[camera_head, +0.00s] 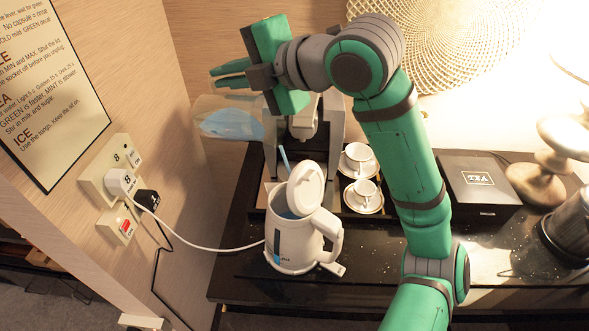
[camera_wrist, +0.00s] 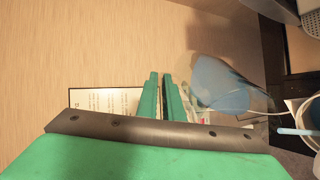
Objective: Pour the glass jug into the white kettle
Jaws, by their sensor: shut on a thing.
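The glass jug (camera_head: 230,123) is clear with blue liquid in it; it is held high, left of and above the kettle, tipped far over to the right. It also shows in the wrist view (camera_wrist: 215,85). My gripper (camera_head: 214,77) is shut on it, probably at the handle; the grip is hard to see. The white kettle (camera_head: 290,236) stands upright on its base on the counter, lid (camera_head: 306,188) raised. A short blue streak of liquid (camera_head: 284,157) shows above the kettle's mouth, and blue shows inside the opening. The streak also shows in the wrist view (camera_wrist: 297,131).
A coffee machine (camera_head: 330,125) stands behind the kettle. Cups on saucers (camera_head: 362,196) and a black tea box (camera_head: 478,183) are to the right. A wall socket panel (camera_head: 112,180) is at left, its white cord running to the kettle. Pale specks dot the dark counter (camera_head: 390,245).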

